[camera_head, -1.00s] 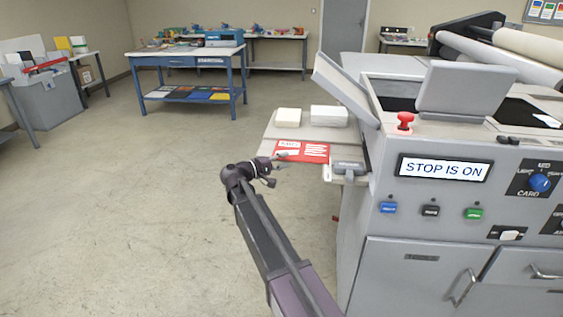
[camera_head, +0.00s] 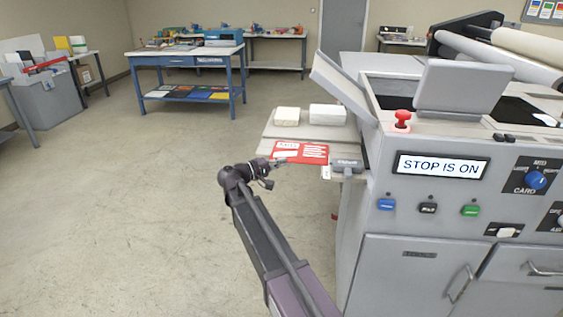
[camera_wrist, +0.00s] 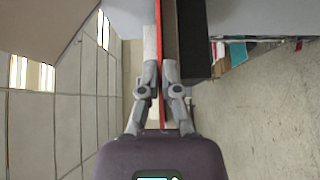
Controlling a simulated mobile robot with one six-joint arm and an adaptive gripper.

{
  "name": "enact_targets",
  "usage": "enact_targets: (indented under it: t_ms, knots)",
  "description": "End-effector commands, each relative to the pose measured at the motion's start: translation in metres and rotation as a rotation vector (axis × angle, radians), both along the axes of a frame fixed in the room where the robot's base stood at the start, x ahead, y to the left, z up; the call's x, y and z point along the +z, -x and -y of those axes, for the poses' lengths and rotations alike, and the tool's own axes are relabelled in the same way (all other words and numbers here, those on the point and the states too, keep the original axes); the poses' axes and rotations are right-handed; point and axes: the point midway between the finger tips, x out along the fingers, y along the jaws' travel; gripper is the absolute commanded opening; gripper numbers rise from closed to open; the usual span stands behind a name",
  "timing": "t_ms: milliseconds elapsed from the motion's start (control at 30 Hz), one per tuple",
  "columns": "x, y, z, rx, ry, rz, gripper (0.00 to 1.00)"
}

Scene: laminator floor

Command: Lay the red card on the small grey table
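The red card (camera_head: 312,154), with white print, is level at the front edge of the laminator's side shelf (camera_head: 265,136). In the wrist view the card (camera_wrist: 159,20) shows edge-on as a thin red strip between my fingers. My gripper (camera_head: 282,160) is at the card's left front edge; in the wrist view its fingers (camera_wrist: 161,70) are closed against both faces. A small table with grey legs (camera_head: 403,43) stands at the back right, partly hidden by the laminator; another (camera_head: 88,57) is at the left wall. I cannot tell which is the task's table.
The large grey laminator (camera_head: 420,215) fills the right; its display reads STOP IS ON. A blue workbench (camera_head: 185,55) stands at the back left, and a grey bin (camera_head: 50,100) left. The middle floor is open.

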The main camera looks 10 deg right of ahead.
Motion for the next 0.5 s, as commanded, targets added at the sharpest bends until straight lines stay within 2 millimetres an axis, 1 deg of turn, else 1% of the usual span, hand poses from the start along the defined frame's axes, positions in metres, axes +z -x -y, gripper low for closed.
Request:
enact_targets:
  t_ms: [400, 467, 500]
  knots:
    - [0.0000, 0.0023, -0.0017, 0.000, 0.000, 0.000, 0.00]
    - [0.0000, 0.0023, -0.0016, 0.000, 0.000, 0.000, 0.19]
    - [0.0000, 0.0023, -0.0016, 0.000, 0.000, 0.000, 0.31]
